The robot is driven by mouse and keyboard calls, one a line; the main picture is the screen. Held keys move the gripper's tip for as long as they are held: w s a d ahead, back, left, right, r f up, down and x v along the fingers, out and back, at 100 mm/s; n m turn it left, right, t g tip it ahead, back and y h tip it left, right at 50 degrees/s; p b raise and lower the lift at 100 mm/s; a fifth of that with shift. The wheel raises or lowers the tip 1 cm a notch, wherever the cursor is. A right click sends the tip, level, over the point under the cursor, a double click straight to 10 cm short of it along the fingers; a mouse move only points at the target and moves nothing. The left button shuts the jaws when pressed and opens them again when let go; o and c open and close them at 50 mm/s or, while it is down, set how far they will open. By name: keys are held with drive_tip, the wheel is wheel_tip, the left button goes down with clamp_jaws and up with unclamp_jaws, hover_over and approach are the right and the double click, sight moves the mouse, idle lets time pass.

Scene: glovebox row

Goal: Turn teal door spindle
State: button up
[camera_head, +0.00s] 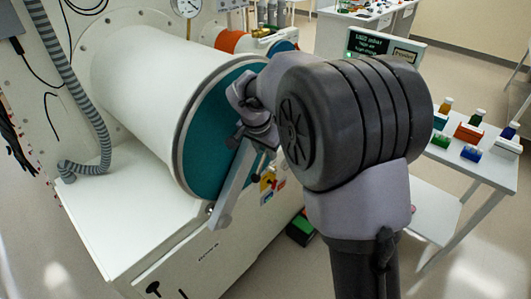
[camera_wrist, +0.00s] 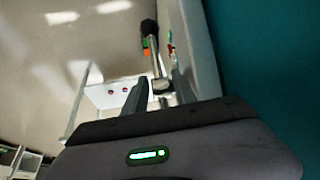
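The teal door (camera_head: 207,135) closes the near end of a large white cylinder. It fills the right side of the wrist view (camera_wrist: 270,50). A light grey bar (camera_head: 232,185) crosses the door face and shows beside the door in the wrist view (camera_wrist: 203,50). A metal rod (camera_wrist: 155,60) with a black knob (camera_wrist: 148,27) stands out between my fingers; it appears to be part of the spindle handle. My gripper (camera_head: 252,132) is at the door's front, its fingers (camera_wrist: 160,85) on both sides of the rod. Whether they touch it is unclear. My arm hides the spindle's centre in the head view.
A white bench (camera_head: 120,225) lies under the cylinder, with a grey ribbed hose (camera_head: 85,100) at left. A smaller orange-banded cylinder (camera_head: 229,41) is behind. A side table (camera_head: 475,165) with bottles and coloured blocks stands right. A green-black box (camera_head: 300,230) is on the floor.

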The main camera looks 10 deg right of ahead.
drive_tip(key=shift+w+d+f, duration=0.1)
drive_tip(key=shift+f, duration=0.2)
clamp_jaws()
idle(1.3)
